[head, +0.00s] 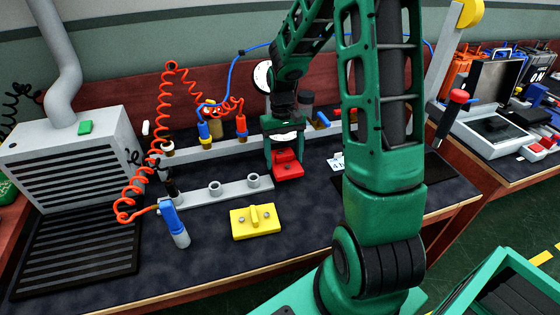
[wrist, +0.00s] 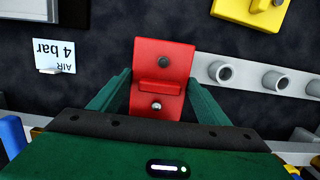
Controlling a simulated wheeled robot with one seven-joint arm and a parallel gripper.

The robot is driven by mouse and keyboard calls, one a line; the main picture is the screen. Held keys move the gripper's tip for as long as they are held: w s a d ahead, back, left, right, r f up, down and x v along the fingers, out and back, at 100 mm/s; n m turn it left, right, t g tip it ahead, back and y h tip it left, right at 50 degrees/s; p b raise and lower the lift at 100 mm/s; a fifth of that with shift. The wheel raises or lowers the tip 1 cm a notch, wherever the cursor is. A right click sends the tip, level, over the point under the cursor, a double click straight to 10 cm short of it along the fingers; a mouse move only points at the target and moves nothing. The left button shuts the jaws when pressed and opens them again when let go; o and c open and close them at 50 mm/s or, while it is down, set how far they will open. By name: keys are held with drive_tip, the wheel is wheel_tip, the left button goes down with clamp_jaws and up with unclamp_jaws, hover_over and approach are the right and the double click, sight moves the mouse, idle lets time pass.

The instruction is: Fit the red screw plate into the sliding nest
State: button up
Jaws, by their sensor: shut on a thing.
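The red screw plate (head: 288,171) has a raised grip bar and a screw on each side of it. My gripper (head: 283,150) is shut on the plate by its bar, with the plate below the fingers over the dark bench mat. In the wrist view the red plate (wrist: 161,62) sits between the two green fingers of my gripper (wrist: 158,92). Whether the plate touches the mat is hard to tell. I cannot clearly make out the sliding nest; my arm covers part of the bench at the right, where a black surface (head: 437,165) shows.
A yellow screw plate (head: 255,228) lies at the front of the mat. A grey bar with round sockets (head: 230,191) lies left of my gripper. A blue-handled tool (head: 172,222) and coiled red hose (head: 165,110) are farther left. A small "AIR 4 bar" card (wrist: 55,54) stands nearby.

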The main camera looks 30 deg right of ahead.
sight(282, 160)
drive_tip(key=shift+w+d+f, duration=0.1)
drive_tip(key=shift+w+d, duration=0.05)
drive_tip(key=shift+w, duration=0.45)
drive_tip(key=shift+w+d, duration=0.15)
drive_tip(key=shift+w, duration=0.45)
drive_tip(key=shift+f, duration=1.65)
drive_tip(key=shift+s+f, duration=0.1)
drive_tip(key=o, duration=1.2)
